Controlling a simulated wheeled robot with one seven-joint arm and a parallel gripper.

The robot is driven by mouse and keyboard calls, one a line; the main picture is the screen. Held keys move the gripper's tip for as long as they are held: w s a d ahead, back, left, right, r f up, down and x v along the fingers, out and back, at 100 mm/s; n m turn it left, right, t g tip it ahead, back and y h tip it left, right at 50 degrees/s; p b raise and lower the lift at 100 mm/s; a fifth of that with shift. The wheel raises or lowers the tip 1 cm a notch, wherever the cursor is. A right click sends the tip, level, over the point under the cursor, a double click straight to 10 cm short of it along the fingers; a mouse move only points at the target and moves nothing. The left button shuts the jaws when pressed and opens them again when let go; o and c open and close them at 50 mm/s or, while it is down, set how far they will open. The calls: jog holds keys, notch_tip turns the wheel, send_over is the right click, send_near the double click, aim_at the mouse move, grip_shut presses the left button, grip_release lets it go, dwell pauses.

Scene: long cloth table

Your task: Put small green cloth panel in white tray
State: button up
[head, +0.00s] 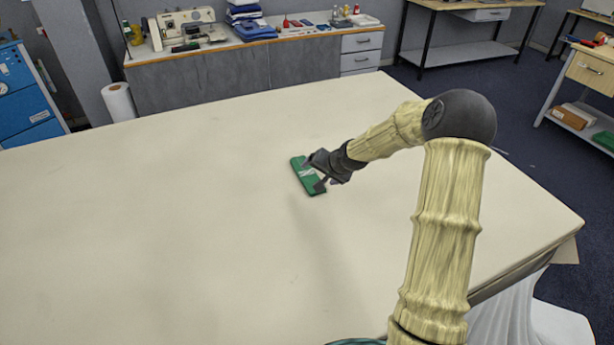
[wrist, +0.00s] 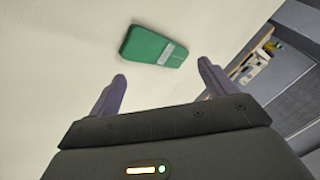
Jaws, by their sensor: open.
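The small green cloth panel (head: 308,178) lies flat on the long cloth table, with a pale grey patch on its upper face. In the wrist view the panel (wrist: 143,45) is ahead of the fingertips, apart from them. My gripper (head: 318,174) is at the panel's right side in the head view and partly overlaps it there. In the wrist view my gripper (wrist: 162,70) has its two fingers spread, with nothing between them. I see no white tray on the table in either view.
The pale table (head: 150,220) is otherwise bare, with wide free room to the left. Its right edge (head: 545,235) lies beyond my arm. A back counter (head: 250,60) holds a sewing machine (head: 188,27) and folded blue cloth (head: 250,22). White fabric (head: 510,315) shows at the lower right.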

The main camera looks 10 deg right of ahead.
notch_tip(320, 180, up, 6)
jog(key=n+g+h, duration=0.1)
jog(key=n, duration=0.7)
jog(key=shift+w+r+n+h+b, duration=0.25)
jog(key=shift+w+n+h+b, duration=0.05)
jog(key=p, duration=0.2)
send_near(307, 173)
jog(key=x, duration=0.2)
jog(key=shift+w+f, duration=0.25)
jog(key=shift+f, duration=0.05)
jog(key=shift+p+x, duration=1.15)
jog(key=shift+x, duration=1.4)
